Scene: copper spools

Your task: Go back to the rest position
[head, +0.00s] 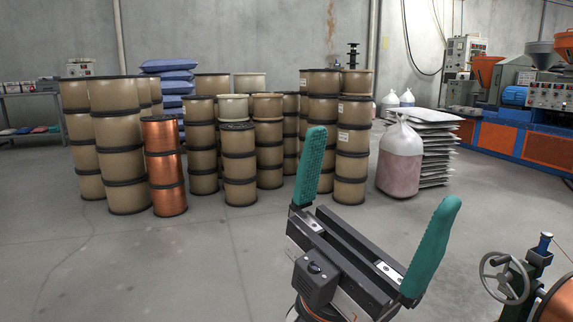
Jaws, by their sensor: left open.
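My left gripper (372,215) shows large in the lower middle-right of the head view. Its two teal fingers stand wide apart, pointing up, and nothing is between them. It is open and empty above the grey floor. A stack of copper spools (164,167) stands upright on the floor left of the middle, well away from the gripper. Stacks of tan spools with black rims (239,166) stand around and behind it. My right gripper does not show.
A machine with a handwheel (505,278) and a copper-coloured drum (557,300) is at the lower right. A clear bag of pinkish material (399,160) stands behind the gripper. Orange and blue machinery (520,135) lines the right. The floor (130,265) at the lower left is clear.

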